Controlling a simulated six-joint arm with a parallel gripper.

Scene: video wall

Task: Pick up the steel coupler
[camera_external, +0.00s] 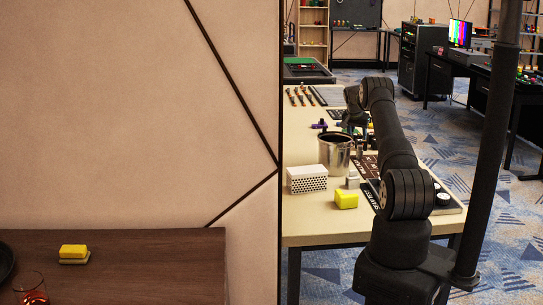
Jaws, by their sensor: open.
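A small grey metallic piece (352,179), which looks like the steel coupler, stands on the light table (305,231) between a white perforated box and a yellow block; it is too small to be sure. My arm reaches over the right side of the table, away from the camera. My gripper (352,128) is open at the arm's far end, pointing down, behind and above the metal pot and farther back than the grey piece. Its fingertips are small and partly hidden, and I see nothing held in it.
The metal pot (336,153) stands just behind the white perforated box (307,179). The yellow block (346,199) lies near the front edge. A dark panel with lettering (367,168) lies to the right, partly behind my arm. A wall hides the table's left side.

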